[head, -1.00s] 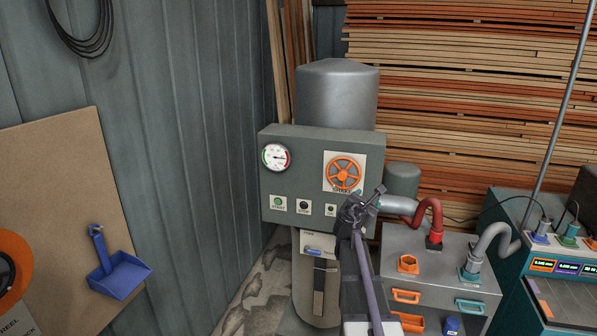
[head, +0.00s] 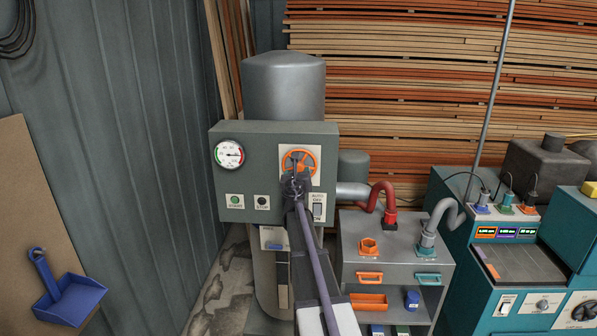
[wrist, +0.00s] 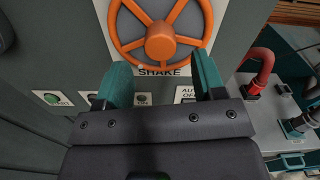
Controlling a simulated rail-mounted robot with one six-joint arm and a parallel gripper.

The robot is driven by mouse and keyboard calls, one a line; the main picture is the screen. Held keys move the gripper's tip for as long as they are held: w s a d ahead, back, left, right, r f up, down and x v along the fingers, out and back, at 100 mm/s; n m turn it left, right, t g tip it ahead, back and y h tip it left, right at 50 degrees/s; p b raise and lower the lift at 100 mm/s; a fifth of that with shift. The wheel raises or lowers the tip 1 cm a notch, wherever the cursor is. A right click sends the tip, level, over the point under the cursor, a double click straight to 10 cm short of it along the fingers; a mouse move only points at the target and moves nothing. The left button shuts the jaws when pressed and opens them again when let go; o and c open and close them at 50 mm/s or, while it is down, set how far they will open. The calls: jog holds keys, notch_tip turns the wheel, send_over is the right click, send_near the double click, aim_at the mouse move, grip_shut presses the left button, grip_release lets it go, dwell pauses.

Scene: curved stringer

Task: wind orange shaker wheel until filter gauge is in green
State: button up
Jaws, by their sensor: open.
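The orange shaker wheel (head: 309,155) is a spoked handwheel on a white plate on the grey control box. My arm hides its lower part in the head view. The wrist view shows its hub and spokes (wrist: 161,42) above the word SHAKE. My gripper (wrist: 162,62) is open, its two teal fingers spread to either side below the hub. The round filter gauge (head: 229,154) is at the box's upper left, green on the left and red on the right. Its needle seems to point right.
Start (head: 235,201) and stop (head: 262,202) buttons lie below the gauge. An auto/off/on switch (head: 317,210) is just right of my gripper. A red hose (head: 384,190) and a grey cabinet (head: 430,255) stand to the right.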

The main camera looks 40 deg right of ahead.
aim_at(299, 169)
jog(key=x, duration=0.3)
jog(key=shift+w+d, duration=0.25)
jog(key=shift+d, duration=0.05)
jog(key=c, duration=0.9)
